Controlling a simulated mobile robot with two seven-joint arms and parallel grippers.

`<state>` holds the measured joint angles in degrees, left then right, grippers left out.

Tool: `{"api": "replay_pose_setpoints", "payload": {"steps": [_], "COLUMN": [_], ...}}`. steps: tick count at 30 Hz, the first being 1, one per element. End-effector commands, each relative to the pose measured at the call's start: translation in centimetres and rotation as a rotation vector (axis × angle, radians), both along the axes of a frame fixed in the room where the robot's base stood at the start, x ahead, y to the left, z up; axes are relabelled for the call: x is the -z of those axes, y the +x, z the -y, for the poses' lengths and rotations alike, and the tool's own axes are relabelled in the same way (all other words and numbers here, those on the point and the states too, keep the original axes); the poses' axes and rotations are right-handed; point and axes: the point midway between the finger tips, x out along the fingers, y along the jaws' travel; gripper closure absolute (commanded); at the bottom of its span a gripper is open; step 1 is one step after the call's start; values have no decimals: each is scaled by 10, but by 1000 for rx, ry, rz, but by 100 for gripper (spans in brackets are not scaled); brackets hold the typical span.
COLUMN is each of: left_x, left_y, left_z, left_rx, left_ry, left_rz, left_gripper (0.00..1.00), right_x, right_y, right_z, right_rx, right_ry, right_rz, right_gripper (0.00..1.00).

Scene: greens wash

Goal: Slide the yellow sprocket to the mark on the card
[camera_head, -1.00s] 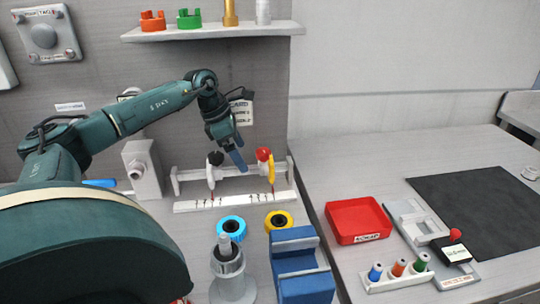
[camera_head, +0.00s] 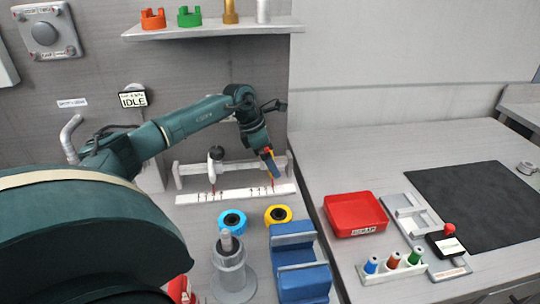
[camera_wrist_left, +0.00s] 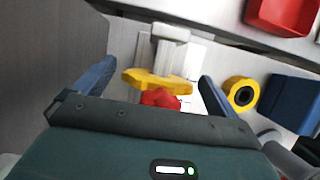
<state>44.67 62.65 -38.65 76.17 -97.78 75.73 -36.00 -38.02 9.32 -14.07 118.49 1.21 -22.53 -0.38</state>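A yellow ring (camera_head: 278,216) with a dark centre lies on the bench beside a blue ring (camera_head: 232,220); the yellow ring also shows in the wrist view (camera_wrist_left: 229,90). Behind them, a rail carries a white slider (camera_head: 214,172) and a yellow slider (camera_wrist_left: 145,80) with a red knob (camera_wrist_left: 160,98). A white strip (camera_head: 230,198) with small marks runs below the rail. My left gripper (camera_head: 270,166) is at the yellow slider. Its fingers are apart on either side of it in the wrist view; no grip shows. My right gripper is not in view.
A blue block holder (camera_head: 292,228) and a grey post (camera_head: 230,268) stand in front of the rings. A red tray (camera_head: 329,207), a rack of several pegs (camera_head: 372,278) and a black mat (camera_head: 480,205) lie right. A shelf (camera_head: 215,32) is above.

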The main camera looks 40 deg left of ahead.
Motion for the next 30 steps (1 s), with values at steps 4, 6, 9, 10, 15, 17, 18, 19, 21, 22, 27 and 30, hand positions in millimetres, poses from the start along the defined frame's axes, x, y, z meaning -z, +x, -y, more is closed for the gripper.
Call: {"api": "replay_pose_setpoints", "payload": {"steps": [4, 6, 9, 10, 15, 17, 18, 19, 21, 22, 27, 30], "left_x": [0, 0, 0, -1, -1, -1, -1, -1, -1, -1, 0, 0], "left_y": [0, 0, 0, 0, 0, 0, 0, 0, 0, 0, -3, -7], "left_z": [0, 0, 0, 0, 0, 0, 0, 0, 0, 0, -3, -6], "left_rx": [0, 0, 0, 0, 0, 0, 0, 0, 0, 0, 0, 1], "left_ry": [0, 0, 0, 0, 0, 0, 0, 0, 0, 0, 1, 2], "left_rz": [0, 0, 0, 0, 0, 0, 0, 0, 0, 0, 0, 0], "left_gripper": [16, 21, 29, 32, 46, 51, 54, 56, 62, 65, 65, 65], "right_x": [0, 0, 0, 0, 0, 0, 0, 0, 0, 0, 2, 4], "right_y": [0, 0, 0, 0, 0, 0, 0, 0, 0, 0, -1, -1], "right_z": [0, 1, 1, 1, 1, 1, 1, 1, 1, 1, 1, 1], "right_rx": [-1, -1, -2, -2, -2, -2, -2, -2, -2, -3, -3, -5], "right_ry": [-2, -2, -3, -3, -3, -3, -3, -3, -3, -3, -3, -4], "right_rz": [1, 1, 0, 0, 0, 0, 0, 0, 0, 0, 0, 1], "right_gripper": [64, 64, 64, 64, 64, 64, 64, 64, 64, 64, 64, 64]}}
